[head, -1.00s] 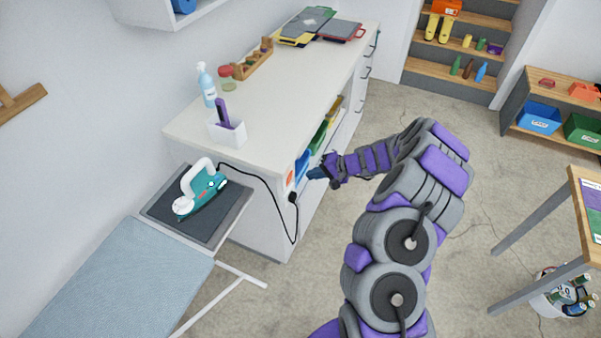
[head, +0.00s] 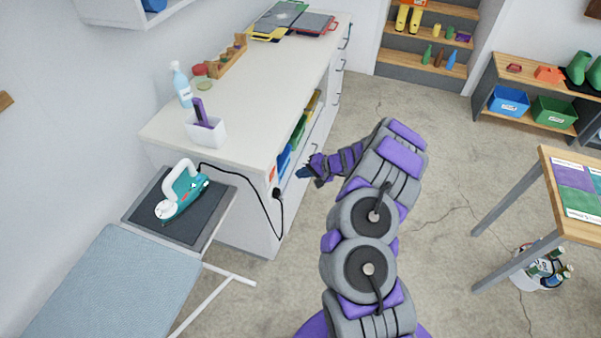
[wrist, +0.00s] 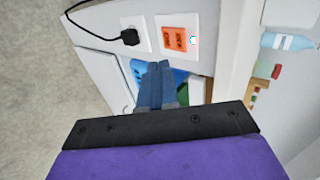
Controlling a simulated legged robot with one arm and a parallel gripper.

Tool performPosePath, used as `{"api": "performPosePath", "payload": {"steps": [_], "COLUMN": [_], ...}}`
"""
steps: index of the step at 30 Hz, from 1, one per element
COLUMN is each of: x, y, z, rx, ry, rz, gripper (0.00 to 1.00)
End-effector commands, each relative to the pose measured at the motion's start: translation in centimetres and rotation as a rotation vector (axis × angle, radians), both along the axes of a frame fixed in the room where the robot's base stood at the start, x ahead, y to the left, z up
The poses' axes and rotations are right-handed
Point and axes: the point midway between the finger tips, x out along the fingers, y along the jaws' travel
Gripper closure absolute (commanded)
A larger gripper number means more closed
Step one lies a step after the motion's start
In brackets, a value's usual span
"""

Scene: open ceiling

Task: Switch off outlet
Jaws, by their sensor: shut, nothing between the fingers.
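The outlet is on the end panel of the white counter. In the wrist view, its orange switch (wrist: 180,39) sits on a white plate, with a small lit spot at its right edge. A black plug (wrist: 130,37) is in the socket beside it. In the head view, the orange switch (head: 272,174) and the plug (head: 277,192) show small, with a black cord running to the teal iron (head: 187,190). My gripper (head: 300,174) is to the right of the outlet, apart from it. In the wrist view, its blue fingers (wrist: 156,75) are together and empty, just below the switch plate.
The iron rests on a dark pad at the end of a blue ironing board (head: 120,285). A wooden table (head: 580,205) stands at the right. The floor right of the counter is open.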

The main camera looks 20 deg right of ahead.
Motion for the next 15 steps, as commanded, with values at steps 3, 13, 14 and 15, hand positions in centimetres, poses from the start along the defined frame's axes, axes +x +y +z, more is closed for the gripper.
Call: {"api": "performPosePath", "payload": {"steps": [3,13,14,15], "x": [1.0,4.0,4.2,4.5], "y": [1.3,5.6,6.0,6.5], "z": [-1.9,-4.6,-4.5,-4.4], "rx": [-0.002,-0.002,-0.004,-0.005], "ry": [0.001,-0.001,-0.002,-0.002], "rz": [0.001,0.002,0.002,0.002], "gripper": [1.0,1.0,1.0,1.0]}}
